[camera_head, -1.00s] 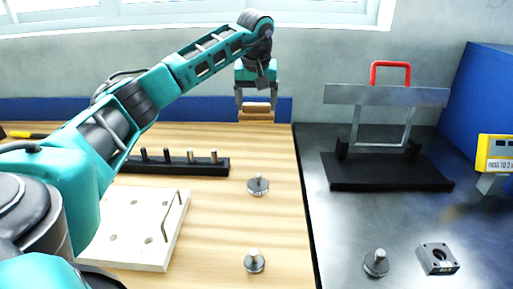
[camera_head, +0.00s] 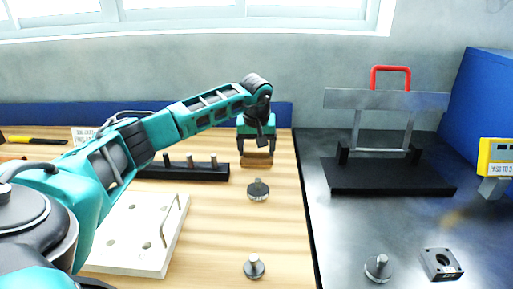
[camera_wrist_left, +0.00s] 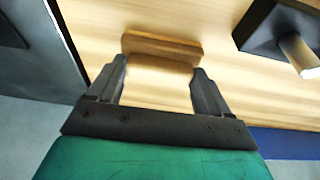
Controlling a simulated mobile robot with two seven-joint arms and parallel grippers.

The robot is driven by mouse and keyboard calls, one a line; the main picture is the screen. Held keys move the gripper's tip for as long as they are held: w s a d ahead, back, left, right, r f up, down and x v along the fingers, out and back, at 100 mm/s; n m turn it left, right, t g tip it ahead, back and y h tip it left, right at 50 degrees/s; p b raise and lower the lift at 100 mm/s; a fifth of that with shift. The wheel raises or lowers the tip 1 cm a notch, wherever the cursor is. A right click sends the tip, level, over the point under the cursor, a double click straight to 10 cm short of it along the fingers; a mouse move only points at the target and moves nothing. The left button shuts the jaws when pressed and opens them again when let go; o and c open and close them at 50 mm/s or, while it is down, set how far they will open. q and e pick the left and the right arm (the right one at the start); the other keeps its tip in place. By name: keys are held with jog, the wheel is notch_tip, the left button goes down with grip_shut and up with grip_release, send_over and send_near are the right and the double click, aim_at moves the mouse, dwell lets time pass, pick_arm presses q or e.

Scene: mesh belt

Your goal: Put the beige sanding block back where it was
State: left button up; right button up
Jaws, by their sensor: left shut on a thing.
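The beige sanding block (camera_head: 257,160) is at the far end of the wooden table, near its right edge. It also shows in the left wrist view (camera_wrist_left: 161,47), between and just beyond the fingers. My left gripper (camera_head: 257,150) points down and is shut on the block; it shows in the left wrist view too (camera_wrist_left: 155,85). The block is at or very close to the table top; I cannot tell whether it touches. My right gripper is not in view.
A black rack with pegs (camera_head: 185,171) stands left of the block. A knobbed metal disc (camera_head: 258,190) is in front of it, another (camera_head: 254,267) nearer. A pale holed board (camera_head: 135,232) lies left. A dark metal table (camera_head: 335,240) adjoins on the right, bearing a press-like frame (camera_head: 385,173).

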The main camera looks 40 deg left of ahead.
pick_arm(q)
jog(key=shift+f, duration=0.15)
jog(key=o, duration=0.9)
jog(key=v, duration=1.2)
jog(key=shift+p, duration=0.4)
